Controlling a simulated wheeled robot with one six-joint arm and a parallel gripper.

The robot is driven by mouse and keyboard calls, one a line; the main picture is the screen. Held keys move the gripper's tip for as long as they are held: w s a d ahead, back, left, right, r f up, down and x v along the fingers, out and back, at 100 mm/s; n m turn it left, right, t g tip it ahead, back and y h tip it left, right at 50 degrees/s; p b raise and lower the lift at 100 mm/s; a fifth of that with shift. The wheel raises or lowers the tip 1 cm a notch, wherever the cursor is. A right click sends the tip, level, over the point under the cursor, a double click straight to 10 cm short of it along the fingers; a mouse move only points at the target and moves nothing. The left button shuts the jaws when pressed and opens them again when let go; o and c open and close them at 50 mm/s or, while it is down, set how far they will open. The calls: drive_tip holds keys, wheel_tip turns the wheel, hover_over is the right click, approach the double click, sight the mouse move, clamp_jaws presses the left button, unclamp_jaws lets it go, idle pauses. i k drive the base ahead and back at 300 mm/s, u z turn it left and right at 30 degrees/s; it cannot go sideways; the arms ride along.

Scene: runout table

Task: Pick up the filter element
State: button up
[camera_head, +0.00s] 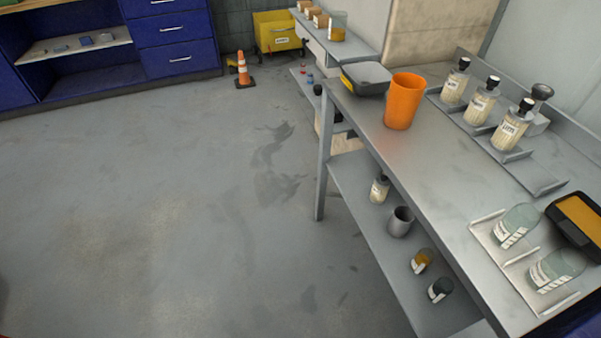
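I cannot pick out a filter element for certain in the head view. An orange cylinder (404,101), open-topped like a cup, stands upright near the far end of the grey metal table (440,176). Smaller items stand on the table's lower shelf (362,185): a bottle with a dark cap (380,188), a grey metal cup (401,222), an amber jar (422,261) and a dark jar (440,290). My gripper is not in view.
Three labelled bottles (480,104) stand in a rack at the table's back. Two glass beakers (518,226) lie in a front tray beside a black-and-orange case (579,222). A grey-topped device (366,77) sits at the far end. Open floor (160,200) lies left; an orange cone (243,70) stands beyond.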

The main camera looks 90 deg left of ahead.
sight(381, 185)
drive_tip(key=u, duration=2.05)
drive_tip(key=k, duration=1.05)
drive_tip(key=u, duration=1.2)
drive_tip(key=i, duration=1.15)
drive_tip(key=z, duration=0.65)
drive_tip(key=i, duration=0.3)
drive_tip(key=z, duration=0.35)
